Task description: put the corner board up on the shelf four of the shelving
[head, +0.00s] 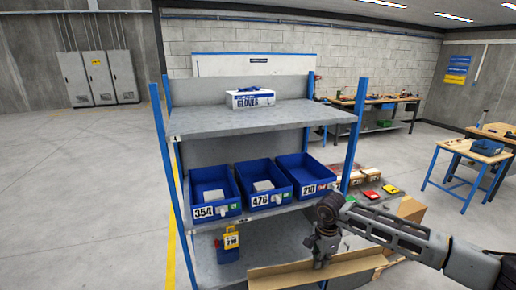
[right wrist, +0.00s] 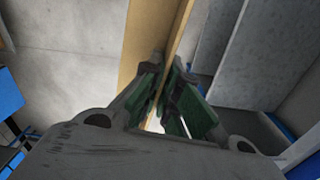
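The corner board (head: 290,277) is a long tan L-shaped strip, low at the front of the shelving. My right gripper (head: 321,260) comes down on it from above. In the right wrist view the green-padded fingers (right wrist: 165,95) are shut on one thin flange of the board (right wrist: 150,40). The board lies roughly level across the front of the shelving, below the bin shelf. The shelving has blue posts and grey shelves. Its top shelf (head: 220,120) carries a white-and-blue glove box (head: 250,98) and is otherwise bare. My left gripper is not in view.
Blue bins 354 (head: 213,190), 476 (head: 263,183) and 210 (head: 305,174) fill much of the middle shelf (head: 250,213). A blue container with a yellow top (head: 228,246) stands on the lower shelf. A cardboard box (head: 410,209) is at the right, behind my right arm.

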